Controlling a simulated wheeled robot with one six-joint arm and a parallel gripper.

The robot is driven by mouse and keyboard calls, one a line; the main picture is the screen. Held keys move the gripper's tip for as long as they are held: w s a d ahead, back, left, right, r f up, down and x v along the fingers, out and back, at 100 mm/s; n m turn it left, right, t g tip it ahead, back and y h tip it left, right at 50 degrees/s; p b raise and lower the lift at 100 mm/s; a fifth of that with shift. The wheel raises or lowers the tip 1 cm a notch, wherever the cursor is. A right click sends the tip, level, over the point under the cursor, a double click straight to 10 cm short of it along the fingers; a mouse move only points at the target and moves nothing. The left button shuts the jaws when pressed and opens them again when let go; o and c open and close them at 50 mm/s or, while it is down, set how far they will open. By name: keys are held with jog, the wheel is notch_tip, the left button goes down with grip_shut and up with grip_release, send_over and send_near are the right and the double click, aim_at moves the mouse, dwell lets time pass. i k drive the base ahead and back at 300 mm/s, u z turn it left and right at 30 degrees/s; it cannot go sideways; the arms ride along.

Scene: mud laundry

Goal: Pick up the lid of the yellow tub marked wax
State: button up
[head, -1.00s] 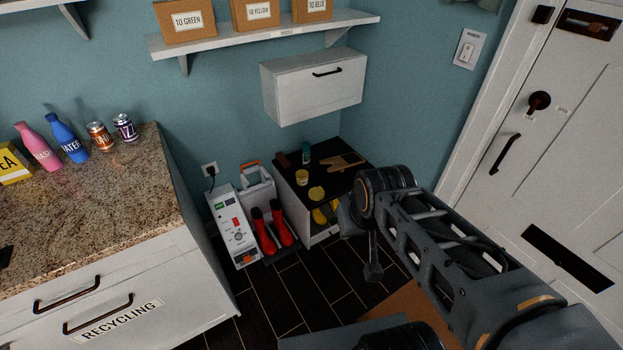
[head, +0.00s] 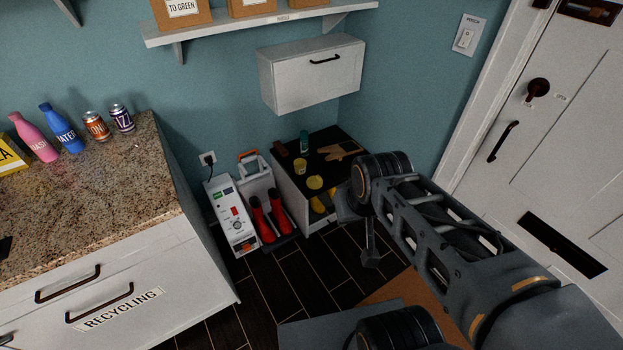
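A small yellow tub (head: 299,167) stands on the dark top of a low bench (head: 288,186) in the head view. A flat round yellow piece (head: 315,183), which looks like a lid, lies at the bench's front edge, apart from the tub. The writing on the tub is too small to read. My gripper (head: 370,258) points down to the right of the bench's front, apart from the tub and the yellow piece. Its fingers are too small and dark to tell open from shut.
A green-capped bottle (head: 304,141), a brown block (head: 280,148) and tan gloves (head: 339,151) share the bench top. Red boots (head: 270,220) and a white machine (head: 232,217) stand left of it. A white wall cabinet (head: 311,75) hangs above. Dark floor is clear in front.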

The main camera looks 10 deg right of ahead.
aim_at(313, 182)
jog(key=u, duration=0.2)
jog(key=i, duration=1.65)
jog(key=z, duration=0.35)
